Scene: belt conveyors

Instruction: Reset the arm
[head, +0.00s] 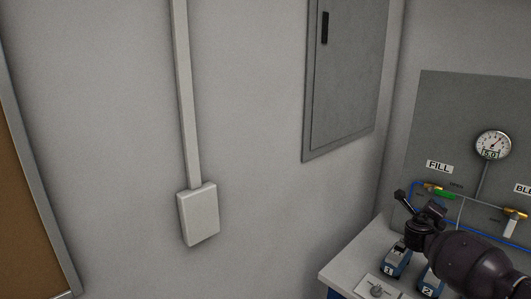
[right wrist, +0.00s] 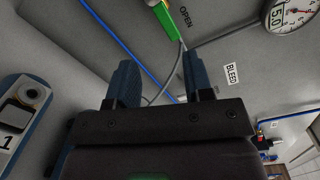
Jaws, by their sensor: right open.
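My right gripper (right wrist: 160,85) is open in the right wrist view, with two blue-grey fingers apart and nothing between them. In the head view my right gripper (head: 407,208) and dark wrist come in from the lower right, above the bench. The gripper is in front of the grey panel, near the FILL sign. My left gripper is not in view.
The white bench (head: 345,268) holds blue units numbered 1 (head: 391,268) and 2 (head: 428,284), and a knob plate (head: 377,288). The grey panel (head: 440,110) carries a gauge (head: 493,145), a green-handled valve (head: 444,194) and blue tubing. A cabinet (head: 345,75) hangs on the wall.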

